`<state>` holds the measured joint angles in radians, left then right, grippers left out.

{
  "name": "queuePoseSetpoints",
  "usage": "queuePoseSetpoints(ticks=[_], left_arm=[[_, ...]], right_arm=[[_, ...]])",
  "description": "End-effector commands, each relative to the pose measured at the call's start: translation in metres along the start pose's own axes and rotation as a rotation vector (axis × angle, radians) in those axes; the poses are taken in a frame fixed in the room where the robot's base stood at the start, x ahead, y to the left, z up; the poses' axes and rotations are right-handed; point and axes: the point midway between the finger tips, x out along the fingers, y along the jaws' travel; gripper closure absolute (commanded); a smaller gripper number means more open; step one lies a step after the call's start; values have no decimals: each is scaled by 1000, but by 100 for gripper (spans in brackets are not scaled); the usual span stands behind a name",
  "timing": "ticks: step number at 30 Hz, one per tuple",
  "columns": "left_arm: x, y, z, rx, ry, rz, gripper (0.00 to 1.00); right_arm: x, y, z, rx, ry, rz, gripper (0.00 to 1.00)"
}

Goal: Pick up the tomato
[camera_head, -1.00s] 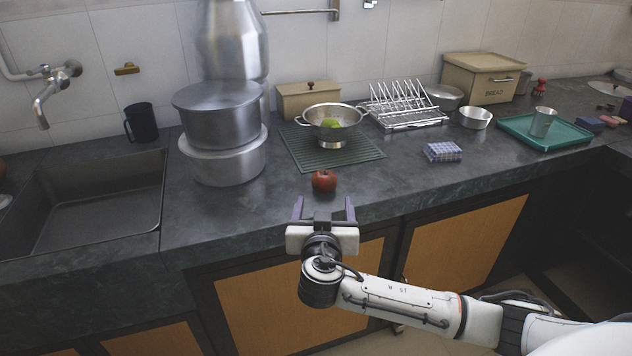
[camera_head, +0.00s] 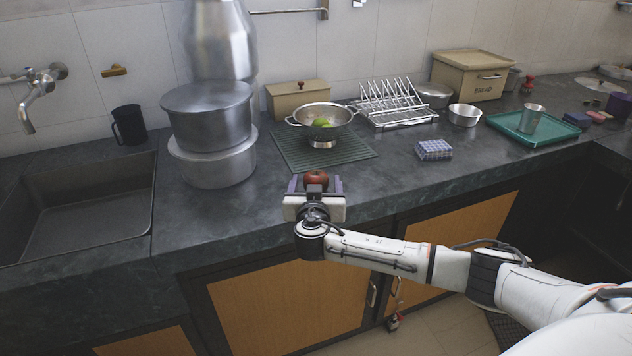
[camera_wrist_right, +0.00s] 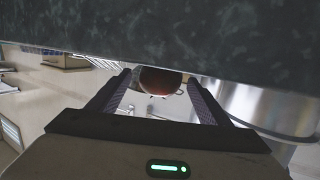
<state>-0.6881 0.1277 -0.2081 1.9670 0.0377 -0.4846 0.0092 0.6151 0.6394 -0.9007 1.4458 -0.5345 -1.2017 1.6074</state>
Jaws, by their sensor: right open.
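The red tomato (camera_head: 316,178) sits on the dark counter near its front edge in the head view. My right gripper (camera_head: 316,184) is open at the counter's front edge, with its two purple-grey fingers on either side of the tomato's near part. In the right wrist view the tomato (camera_wrist_right: 160,80) shows between the tips of the open fingers of my right gripper (camera_wrist_right: 158,90). I cannot tell whether a finger touches it. My left gripper is not in view.
Steel canisters (camera_head: 212,160) stand to the left, beside the sink (camera_head: 80,215).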

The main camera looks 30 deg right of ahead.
Motion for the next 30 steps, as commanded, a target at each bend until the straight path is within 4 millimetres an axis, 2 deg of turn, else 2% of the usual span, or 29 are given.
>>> queuePoseSetpoints(ticks=[3, 9, 12, 20, 23, 30], left_arm=[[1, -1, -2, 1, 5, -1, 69], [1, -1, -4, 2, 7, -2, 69], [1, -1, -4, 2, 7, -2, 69], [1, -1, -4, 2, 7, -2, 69], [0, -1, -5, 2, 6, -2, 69], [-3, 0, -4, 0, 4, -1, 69]], right_arm=[[0, 0, 0, 0, 0, 0, 28], [0, 0, 0, 0, 0, 0, 62], [0, 0, -1, 0, 1, 0, 75], [-1, 0, -6, 1, 2, -1, 75], [-4, -1, -18, 4, 2, -2, 75], [-14, -1, -67, 5, 3, -2, 75]])
